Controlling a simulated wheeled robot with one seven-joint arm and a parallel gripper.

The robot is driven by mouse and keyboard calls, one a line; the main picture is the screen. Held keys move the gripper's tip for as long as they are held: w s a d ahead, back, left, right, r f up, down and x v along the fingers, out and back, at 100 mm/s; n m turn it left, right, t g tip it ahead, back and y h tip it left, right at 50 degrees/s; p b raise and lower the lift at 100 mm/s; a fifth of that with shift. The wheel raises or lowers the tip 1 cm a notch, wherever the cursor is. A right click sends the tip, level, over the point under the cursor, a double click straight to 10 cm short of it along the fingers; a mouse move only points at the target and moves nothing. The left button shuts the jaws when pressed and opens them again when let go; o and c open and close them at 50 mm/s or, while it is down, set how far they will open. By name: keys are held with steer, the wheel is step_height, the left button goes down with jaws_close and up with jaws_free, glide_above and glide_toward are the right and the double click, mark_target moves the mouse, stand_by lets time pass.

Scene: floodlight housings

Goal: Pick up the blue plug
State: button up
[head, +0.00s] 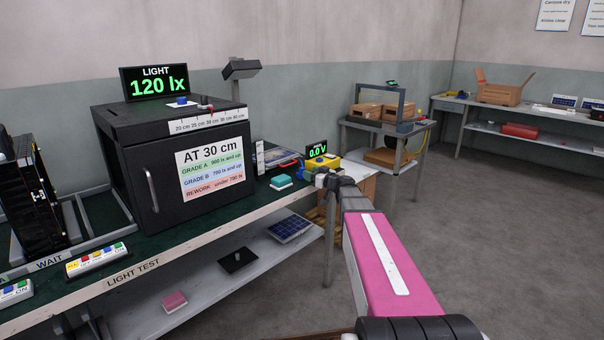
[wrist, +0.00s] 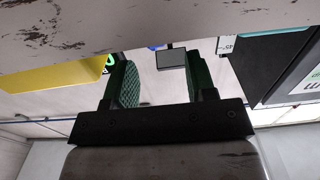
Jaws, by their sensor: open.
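A small blue piece (head: 303,177), which looks like the blue plug, shows at the bench's right end, beside the yellow meter and close to my gripper (head: 317,178). My gripper partly covers this spot, so I cannot tell whether they touch. In the wrist view my gripper (wrist: 160,75) is open, its two green pads apart. A sliver of blue (wrist: 157,47) shows beyond them, partly behind a small grey block (wrist: 172,59). Another blue piece (head: 182,101) sits on a white card on top of the black test box.
The yellow meter (head: 322,162) reads 0.0 V. A teal block (head: 281,182) lies left of my gripper. The black test box (head: 185,165) stands further left on the green bench. A side table with cartons (head: 367,111) stands behind. The floor at right is clear.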

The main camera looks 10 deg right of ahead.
mark_target(304, 168)
steer(key=x, duration=0.4)
steer(key=shift+w+r, duration=0.15)
steer(key=shift+w, duration=0.3)
jaws_close()
